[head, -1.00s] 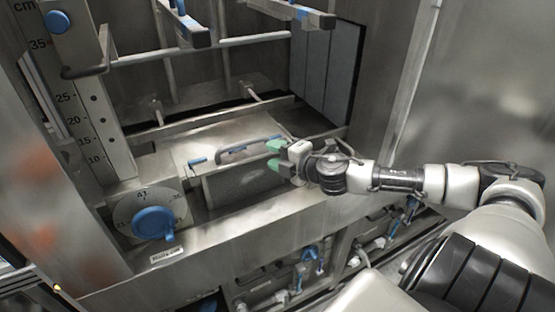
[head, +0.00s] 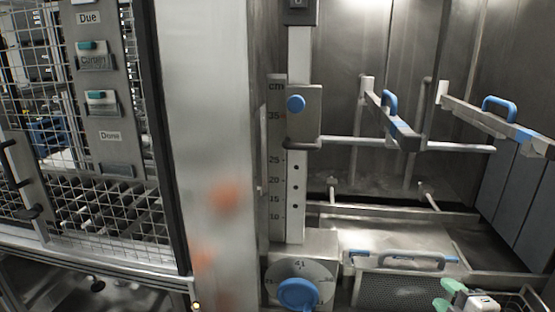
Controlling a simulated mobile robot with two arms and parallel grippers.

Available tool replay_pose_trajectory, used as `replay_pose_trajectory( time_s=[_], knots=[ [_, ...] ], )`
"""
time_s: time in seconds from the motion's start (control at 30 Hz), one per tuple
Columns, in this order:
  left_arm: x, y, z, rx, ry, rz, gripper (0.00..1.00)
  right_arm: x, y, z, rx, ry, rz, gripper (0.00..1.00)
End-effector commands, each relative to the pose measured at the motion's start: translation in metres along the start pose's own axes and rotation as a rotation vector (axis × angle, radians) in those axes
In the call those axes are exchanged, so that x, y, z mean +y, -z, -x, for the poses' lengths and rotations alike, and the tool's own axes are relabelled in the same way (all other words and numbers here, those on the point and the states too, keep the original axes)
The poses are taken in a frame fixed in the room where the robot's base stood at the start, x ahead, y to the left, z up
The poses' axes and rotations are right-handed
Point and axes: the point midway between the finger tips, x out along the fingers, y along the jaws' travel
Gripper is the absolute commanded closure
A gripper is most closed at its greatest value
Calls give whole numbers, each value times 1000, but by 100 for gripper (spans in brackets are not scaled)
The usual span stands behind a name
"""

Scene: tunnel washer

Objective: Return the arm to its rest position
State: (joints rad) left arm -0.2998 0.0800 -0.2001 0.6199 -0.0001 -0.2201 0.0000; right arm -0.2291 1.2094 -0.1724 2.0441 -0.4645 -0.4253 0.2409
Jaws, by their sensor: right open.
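My right gripper (head: 449,296) shows at the bottom right edge, with green fingertips and a white body. It is open, close to the right end of a blue-handled drawer or basket (head: 405,288) with a perforated front. I cannot tell whether the fingers touch it. Most of the right arm is cut off by the frame. My left gripper does not show.
A steel post (head: 205,150) stands left of the washer chamber. Further left is a wire mesh cage (head: 100,215) with card holders. A scale plate (head: 290,170) and a blue dial (head: 298,293) are at the centre. Two blue-handled bars (head: 395,125) (head: 495,122) jut out above.

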Motion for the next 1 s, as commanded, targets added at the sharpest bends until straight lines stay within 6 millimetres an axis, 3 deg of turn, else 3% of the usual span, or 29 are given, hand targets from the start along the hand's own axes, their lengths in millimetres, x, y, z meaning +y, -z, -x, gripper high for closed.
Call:
replay_pose_trajectory(
  time_s=[0.03, 0.2, 0.4, 0.6, 0.9, 1.0],
  knots=[
    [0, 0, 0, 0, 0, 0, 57, -22, 7, 7, -50, 10, -101, 58],
    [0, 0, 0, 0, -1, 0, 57, -96, 30, 45, -307, 105, -454, 58],
    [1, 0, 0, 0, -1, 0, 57, -166, 71, 103, -582, 323, -781, 58],
    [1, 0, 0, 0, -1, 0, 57, -200, 108, 147, -732, 515, -962, 58],
    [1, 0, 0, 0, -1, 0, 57, -221, 160, 199, -859, 769, -1150, 58],
    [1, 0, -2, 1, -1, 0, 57, -248, 153, 185, -869, 774, -1134, 58]
  ],
)
